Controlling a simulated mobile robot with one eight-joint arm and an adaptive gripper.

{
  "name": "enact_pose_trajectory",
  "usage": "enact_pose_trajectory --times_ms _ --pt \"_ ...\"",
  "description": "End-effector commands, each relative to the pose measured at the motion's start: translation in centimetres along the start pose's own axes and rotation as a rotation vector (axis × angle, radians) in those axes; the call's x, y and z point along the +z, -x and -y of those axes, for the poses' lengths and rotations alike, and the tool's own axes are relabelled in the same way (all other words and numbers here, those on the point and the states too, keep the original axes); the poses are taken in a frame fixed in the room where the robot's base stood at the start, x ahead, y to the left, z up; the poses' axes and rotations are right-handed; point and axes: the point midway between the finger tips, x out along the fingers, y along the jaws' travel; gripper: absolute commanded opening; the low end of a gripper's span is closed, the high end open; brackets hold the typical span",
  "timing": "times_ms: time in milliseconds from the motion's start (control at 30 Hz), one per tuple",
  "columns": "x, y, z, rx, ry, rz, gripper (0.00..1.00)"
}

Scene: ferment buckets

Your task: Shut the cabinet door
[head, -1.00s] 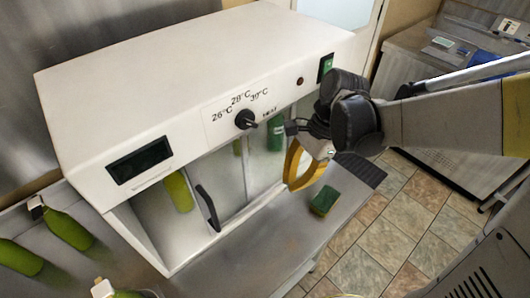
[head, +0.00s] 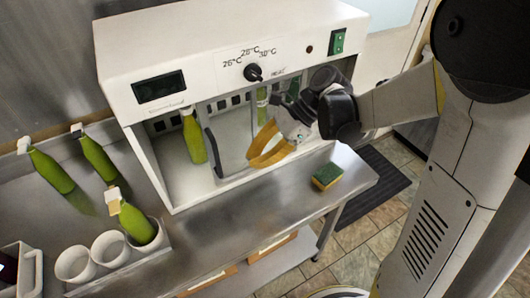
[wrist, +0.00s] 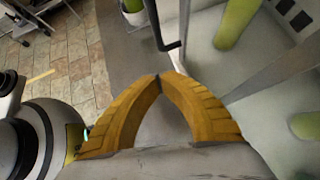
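The cabinet (head: 215,60) is a white box with a dial, a dark display and a green switch, standing on a steel counter. Its front is open at the left, where a green bottle (head: 194,137) shows inside. The door carries a dark upright handle (head: 212,152), which also shows in the wrist view (wrist: 161,30). How far the door stands open is hard to tell. My gripper (head: 258,158), with yellow fingers, is in front of the cabinet, right of the handle. In the wrist view the fingertips (wrist: 160,78) meet with nothing between them, apart from the handle.
A green and yellow sponge (head: 327,176) lies on the counter (head: 240,215) near its right end. Several green bottles and white cups (head: 110,248) stand or lean at the left. A dark mat (head: 378,182) lies on the tiled floor at right.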

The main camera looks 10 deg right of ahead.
Motion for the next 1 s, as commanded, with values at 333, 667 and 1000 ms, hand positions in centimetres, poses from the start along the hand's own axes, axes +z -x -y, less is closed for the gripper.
enact_pose_trajectory --times_ms 333,667,1000 --pt "2.2 -4.7 -0.1 0.002 0.003 -0.001 0.0" --pt "2.8 -5.1 0.0 0.0 0.0 -0.001 0.0" --pt "4.7 -7.0 -0.6 0.004 0.005 -0.001 0.0"
